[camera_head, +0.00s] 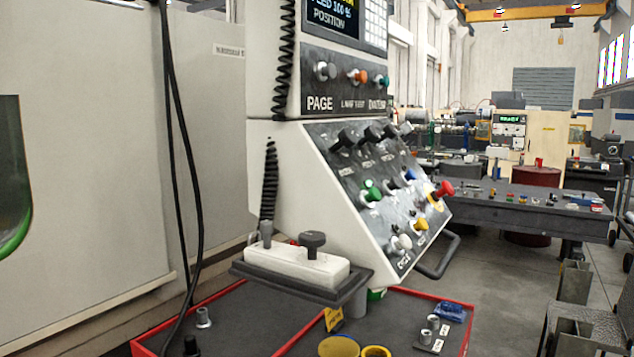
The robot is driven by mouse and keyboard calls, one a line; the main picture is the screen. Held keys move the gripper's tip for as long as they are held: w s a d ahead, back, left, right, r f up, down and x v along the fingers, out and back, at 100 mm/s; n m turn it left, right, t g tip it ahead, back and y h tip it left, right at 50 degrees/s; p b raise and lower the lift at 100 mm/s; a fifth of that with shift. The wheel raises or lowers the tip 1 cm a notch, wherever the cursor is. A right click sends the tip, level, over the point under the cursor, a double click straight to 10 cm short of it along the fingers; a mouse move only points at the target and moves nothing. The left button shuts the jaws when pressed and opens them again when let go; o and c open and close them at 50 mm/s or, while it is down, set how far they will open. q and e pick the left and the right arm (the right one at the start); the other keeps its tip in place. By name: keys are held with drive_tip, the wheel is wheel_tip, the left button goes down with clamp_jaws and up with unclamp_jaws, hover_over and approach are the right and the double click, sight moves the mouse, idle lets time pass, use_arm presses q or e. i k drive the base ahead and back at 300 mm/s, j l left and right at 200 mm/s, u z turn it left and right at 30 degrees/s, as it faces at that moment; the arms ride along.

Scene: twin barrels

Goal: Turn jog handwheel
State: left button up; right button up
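A white pendant box (296,266) rests on a dark shelf (300,288) below the control panel. A black round knob (312,240) stands up from its top and looks like the jog handwheel. A short grey stub (266,232) rises from the box's left end, under a black coiled cable (270,183). Neither of my grippers shows in the head view.
The sloped control panel (345,240) carries several knobs and buttons, including a red button (443,189). Below is a red-edged tray (468,328) with small metal parts and yellow rings. Black cables (185,170) hang at left.

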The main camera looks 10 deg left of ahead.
sight(310, 239)
drive_tip(key=i+l+u, duration=0.3)
drive_tip(key=l+u, duration=0.25)
drive_tip(key=l, duration=0.15)
drive_tip(key=i+l+u, duration=0.15)
drive_tip(key=l+u, duration=0.15)
drive_tip(key=l, duration=0.1)
